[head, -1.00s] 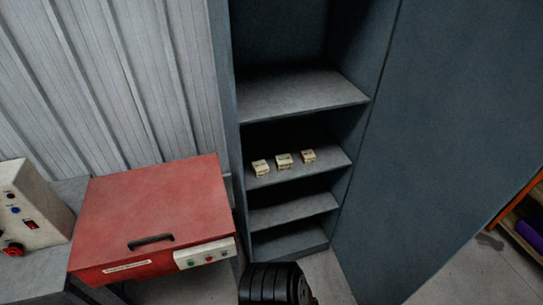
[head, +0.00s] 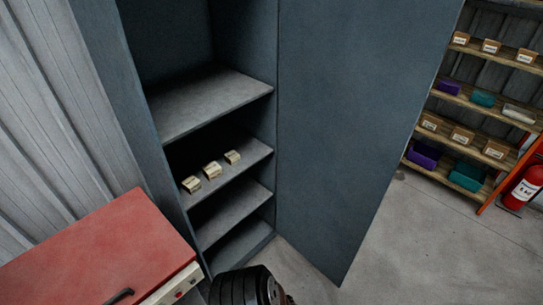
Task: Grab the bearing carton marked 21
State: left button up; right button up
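Three small cream cartons stand in a row on a middle shelf (head: 250,155) of the open blue-grey cabinet. They are the left carton (head: 192,184), the middle carton (head: 212,170) and the right carton (head: 233,157). Each has dark print on its front, too small to read, so I cannot tell which is marked 21. Neither of my grippers is in view. A black ribbed part, probably mine, shows at the bottom edge.
The cabinet door (head: 350,120) stands open to the right. A red machine (head: 95,250) is at lower left. An orange-framed rack (head: 465,147) with brown boxes and coloured bins stands at far right, by a fire extinguisher (head: 524,188). Grey floor (head: 410,240) between is clear.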

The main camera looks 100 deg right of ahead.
aim_at(232, 157)
jog(key=z, duration=1.85)
